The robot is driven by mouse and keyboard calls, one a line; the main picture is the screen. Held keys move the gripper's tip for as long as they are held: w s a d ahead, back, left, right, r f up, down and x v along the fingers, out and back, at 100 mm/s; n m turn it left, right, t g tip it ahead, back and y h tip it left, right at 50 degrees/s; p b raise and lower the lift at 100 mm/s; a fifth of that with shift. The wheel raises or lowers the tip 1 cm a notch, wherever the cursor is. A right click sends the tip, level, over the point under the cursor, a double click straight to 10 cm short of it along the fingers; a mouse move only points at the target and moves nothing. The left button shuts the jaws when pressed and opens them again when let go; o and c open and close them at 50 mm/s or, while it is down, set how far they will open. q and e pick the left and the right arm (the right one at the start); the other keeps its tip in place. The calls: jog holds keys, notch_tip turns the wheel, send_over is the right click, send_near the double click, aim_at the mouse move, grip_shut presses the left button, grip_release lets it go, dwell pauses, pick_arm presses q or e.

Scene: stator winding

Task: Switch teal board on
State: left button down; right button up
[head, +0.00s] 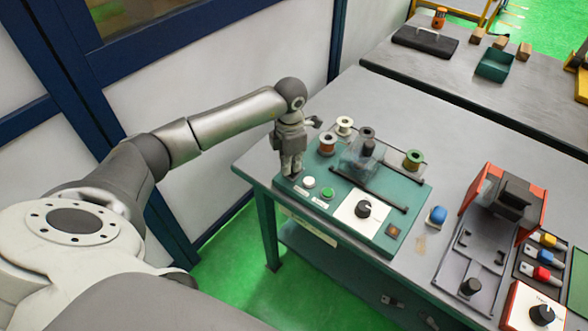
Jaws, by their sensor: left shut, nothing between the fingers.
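The teal board (345,218) lies on the near left part of the grey table. My left gripper (291,174) is shut and empty, pointing down at the board's left front corner, left of the white button. The fingers hide what lies beneath them, and I cannot tell whether they touch the board. My right gripper is out of view.
Wire spools (327,144) and a clear cover (357,158) stand on the board's rear. A blue knob (437,215), a red-and-black fixture (512,200) and colored-handled tools (545,257) are to the right. A second table (470,72) stands behind.

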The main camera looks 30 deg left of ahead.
pick_arm(q)
jog(key=shift+s+f+b, duration=0.1)
jog(key=shift+f+b, duration=0.3)
jog(key=shift+f, duration=0.1)
jog(key=shift+r, duration=0.1)
jog(key=shift+r+p, duration=0.65)
jog(key=shift+r, duration=0.15)
jog(key=shift+r+p, duration=1.5)
jog(key=shift+r, duration=1.15)
